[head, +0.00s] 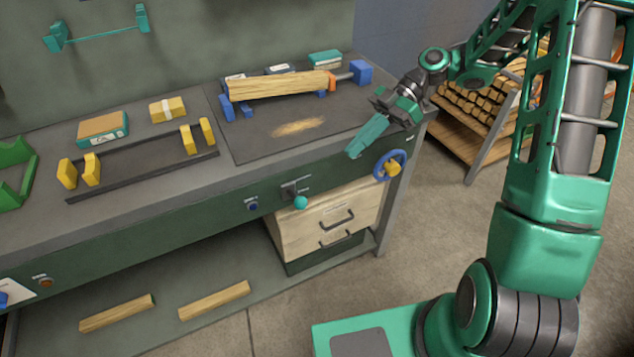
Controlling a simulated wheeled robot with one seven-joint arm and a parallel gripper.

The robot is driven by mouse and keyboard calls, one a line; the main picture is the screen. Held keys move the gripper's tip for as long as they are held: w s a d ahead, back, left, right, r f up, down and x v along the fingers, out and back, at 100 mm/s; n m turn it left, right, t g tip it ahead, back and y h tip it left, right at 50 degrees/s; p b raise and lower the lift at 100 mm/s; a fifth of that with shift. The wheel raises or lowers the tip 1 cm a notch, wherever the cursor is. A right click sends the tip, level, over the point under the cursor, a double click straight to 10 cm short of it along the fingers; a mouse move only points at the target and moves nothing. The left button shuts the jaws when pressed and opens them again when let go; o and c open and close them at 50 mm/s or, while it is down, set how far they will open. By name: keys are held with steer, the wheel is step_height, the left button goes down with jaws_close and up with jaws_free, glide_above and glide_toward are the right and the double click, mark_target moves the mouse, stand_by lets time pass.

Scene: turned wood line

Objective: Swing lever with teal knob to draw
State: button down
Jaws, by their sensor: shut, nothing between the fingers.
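The lever with the teal knob (300,203) is on the green front panel of the workbench. Its dark mount (290,188) sits just above the knob, and the knob hangs low, slightly right of the mount. Small pale labels beside the mount are too small to read. My gripper (353,154) is shut and empty. It points down and left near the front edge of the bench top, above and to the right of the knob and apart from it.
A blue handwheel (388,165) with a yellow hub is on the panel to the right, below my gripper. A blue button (252,205) is left of the lever. Wooden drawers (325,220) stand below. A wood blank (278,84) lies across blue supports on the bench.

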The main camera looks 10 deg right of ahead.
glide_toward(300, 203)
step_height(300, 203, down, 4)
steer(key=a, duration=0.3)
steer(key=shift+s+a, duration=0.2)
